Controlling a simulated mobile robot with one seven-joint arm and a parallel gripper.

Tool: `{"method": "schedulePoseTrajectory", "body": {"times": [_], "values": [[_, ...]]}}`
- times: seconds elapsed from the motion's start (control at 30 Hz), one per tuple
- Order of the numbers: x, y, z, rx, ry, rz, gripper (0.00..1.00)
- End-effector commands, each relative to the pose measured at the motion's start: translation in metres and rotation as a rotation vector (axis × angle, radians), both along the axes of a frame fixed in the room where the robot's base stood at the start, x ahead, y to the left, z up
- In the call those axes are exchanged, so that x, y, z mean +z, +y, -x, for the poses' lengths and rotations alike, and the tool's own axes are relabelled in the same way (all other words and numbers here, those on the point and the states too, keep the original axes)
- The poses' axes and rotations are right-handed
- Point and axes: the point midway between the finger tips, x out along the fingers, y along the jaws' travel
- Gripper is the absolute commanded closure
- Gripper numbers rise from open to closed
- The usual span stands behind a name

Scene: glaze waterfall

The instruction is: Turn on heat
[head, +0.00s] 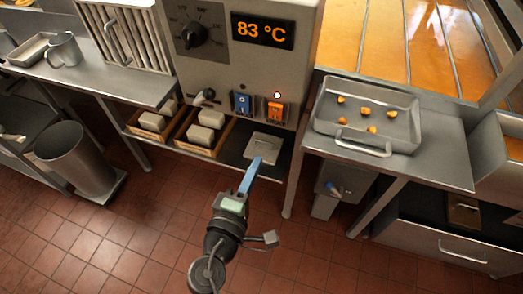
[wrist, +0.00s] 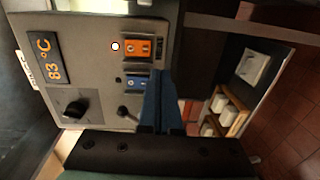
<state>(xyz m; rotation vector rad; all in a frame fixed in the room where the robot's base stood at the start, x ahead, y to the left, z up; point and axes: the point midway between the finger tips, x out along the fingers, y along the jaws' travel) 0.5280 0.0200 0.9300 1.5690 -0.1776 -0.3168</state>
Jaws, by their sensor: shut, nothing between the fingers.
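The grey control panel (head: 228,65) carries an orange rocker switch (head: 275,110) and, left of it, a blue rocker switch (head: 242,104). A small round lamp (head: 277,95) above the orange switch glows. The display (head: 263,31) reads 83 °C, with a black dial (head: 194,34) to its left. A small lever (head: 204,97) sits left of the blue switch. My gripper (head: 255,161) is shut and empty, its blue fingers below and in front of the panel. In the wrist view, turned sideways, the fingers (wrist: 160,80) appear beside the orange switch (wrist: 139,48) and blue switch (wrist: 137,82). Contact is not visible.
A metal tray (head: 338,85) with several small orange pieces stands on the right counter. Crates (head: 163,140) of pale blocks sit on the shelf below the panel. A bin (head: 75,158) stands at left. The tiled floor in front is clear.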

Motion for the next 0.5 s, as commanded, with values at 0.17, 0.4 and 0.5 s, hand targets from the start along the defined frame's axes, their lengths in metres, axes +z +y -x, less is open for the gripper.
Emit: {"method": "schedulePoseTrajectory", "body": {"times": [0.17,0.4,0.5], "values": [[-0.004,0.007,0.022,0.001,0.001,0.0,1.0],[-0.003,0.009,0.028,0.0,0.0,0.0,1.0],[-0.003,0.009,0.028,0.0,-0.001,0.0,1.0]]}}
